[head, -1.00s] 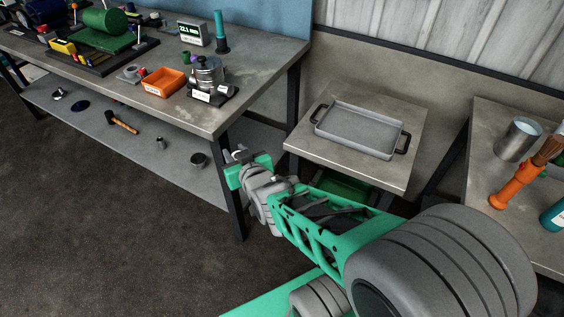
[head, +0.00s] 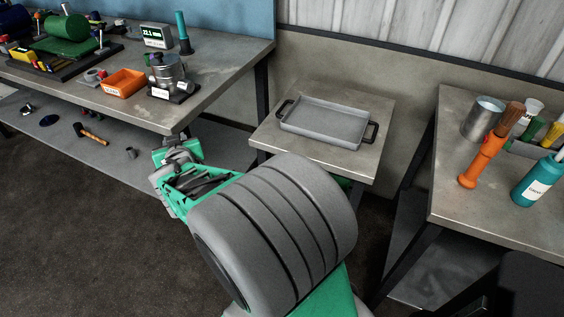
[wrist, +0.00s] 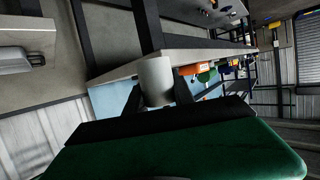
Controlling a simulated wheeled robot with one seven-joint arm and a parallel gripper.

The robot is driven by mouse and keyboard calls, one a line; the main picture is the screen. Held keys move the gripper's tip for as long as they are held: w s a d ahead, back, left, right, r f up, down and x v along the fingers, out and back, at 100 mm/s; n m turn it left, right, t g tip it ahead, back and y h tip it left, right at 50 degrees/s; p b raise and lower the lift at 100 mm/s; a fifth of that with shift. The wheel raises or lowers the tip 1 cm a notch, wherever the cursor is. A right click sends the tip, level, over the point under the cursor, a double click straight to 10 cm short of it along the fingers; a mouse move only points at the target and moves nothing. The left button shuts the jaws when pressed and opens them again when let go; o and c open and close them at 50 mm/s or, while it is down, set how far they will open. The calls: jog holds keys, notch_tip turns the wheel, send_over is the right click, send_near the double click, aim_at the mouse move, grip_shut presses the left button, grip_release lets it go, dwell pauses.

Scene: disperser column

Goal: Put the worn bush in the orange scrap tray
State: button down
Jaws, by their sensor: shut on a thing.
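The worn bush shows as a pale grey, plain cylinder (wrist: 156,80) in the wrist view. My gripper (wrist: 157,96) is shut on it, with one dark finger on each side. In the head view my gripper (head: 178,143) is in front of and below the workbench edge, and the bush is hard to make out there. The orange scrap tray (head: 124,83) sits on the bench top, up and to the left of my gripper, near the bench's front edge. Its inside is too small to read. An orange patch (wrist: 190,69) beside the bush in the wrist view looks like this tray.
A metal pot-like device (head: 168,70) stands just right of the orange tray. A teal upright tool (head: 183,35) and a display box (head: 157,36) are behind. A grey tray (head: 322,124) lies on a low table at centre. The bench edge lies between gripper and tray.

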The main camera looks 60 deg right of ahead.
jog(key=s+d+f+m+g+h+b, duration=0.1)
jog(key=s+d+m+g+h+b, duration=0.45)
jog(key=d, duration=0.75)
jog(key=s+d+f+m+g+h+b, duration=0.1)
jog(key=s+d+m+g+b, duration=0.3)
jog(key=s+d, duration=0.65)
jog(key=shift+m, duration=0.25)
jog(key=s+d+f, duration=0.2)
jog(key=d+f, duration=0.1)
jog(key=d, duration=0.1)
jog(key=s+d+f, duration=0.6)
jog(key=d, duration=0.1)
jog(key=shift+d+f, duration=0.1)
jog(key=shift+d, duration=0.2)
jog(key=shift+f+b, duration=0.3)
jog(key=shift+f, duration=1.2)
jog(key=shift+f, duration=0.2)
jog(key=c, duration=1.1)
grip_release()
